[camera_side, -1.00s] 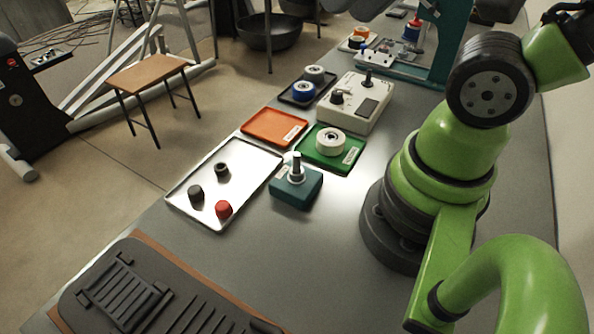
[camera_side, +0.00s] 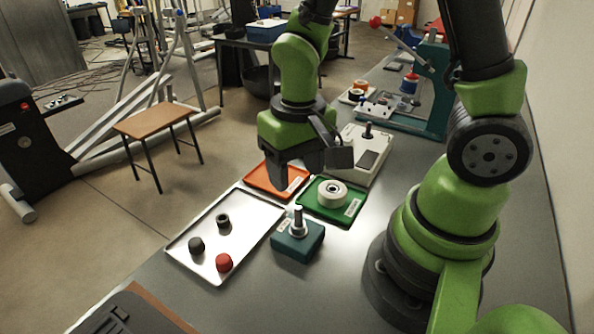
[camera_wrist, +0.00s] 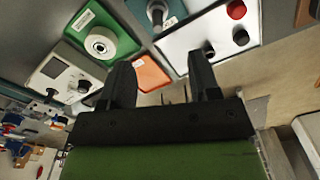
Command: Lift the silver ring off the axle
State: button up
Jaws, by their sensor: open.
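The silver ring (camera_side: 298,234) sits low around the upright silver axle (camera_side: 298,215), on a teal block (camera_side: 297,245) at the middle of the bench. The axle (camera_wrist: 157,12) and block also show at the top edge of the wrist view, where the ring is hard to make out. My gripper (camera_wrist: 163,65) is open and empty in the wrist view, its two black fingers apart. In the side view my gripper (camera_side: 297,170) hangs above the orange tray, behind the axle and apart from it. Its fingertips are hard to distinguish there.
A silver tray (camera_side: 190,248) with one red and two dark small parts lies left of the block. A green tray (camera_side: 352,208) holding a white wheel (camera_side: 333,193) lies behind it, near an orange tray (camera_side: 262,180). A white box (camera_side: 348,170) with a knob stands farther back.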

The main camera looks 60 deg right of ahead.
aim_at(297, 218)
jog(key=shift+f, duration=5.4)
jog(key=c, duration=1)
jog(key=shift+r, duration=0.1)
